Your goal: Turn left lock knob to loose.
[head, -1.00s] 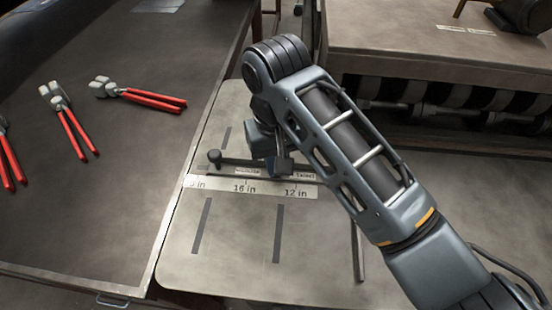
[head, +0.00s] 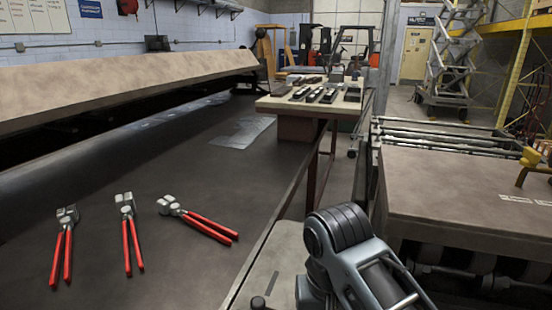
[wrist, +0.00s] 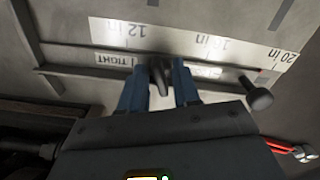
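In the wrist view, a dark lever-like lock knob (wrist: 160,74) stands between the two blue fingers of my gripper (wrist: 161,84). The fingers flank it closely, one on each side. I cannot tell whether both press on it. A label reading TIGHT (wrist: 114,60) is left of the fingers. A second label (wrist: 207,72) to the right is partly hidden by a finger, and its word is unreadable. A round dark knob (wrist: 259,96) stands farther right on the same bar, apart from the gripper. The head view shows part of my arm but neither the fingers nor the lock knob.
A pale inch scale (wrist: 175,38) runs beside the bar. In the head view, several red-handled pliers (head: 127,232) lie on the dark table (head: 165,170) at left. A brown-topped machine (head: 470,190) stands at right. A bench with tools (head: 310,105) is behind.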

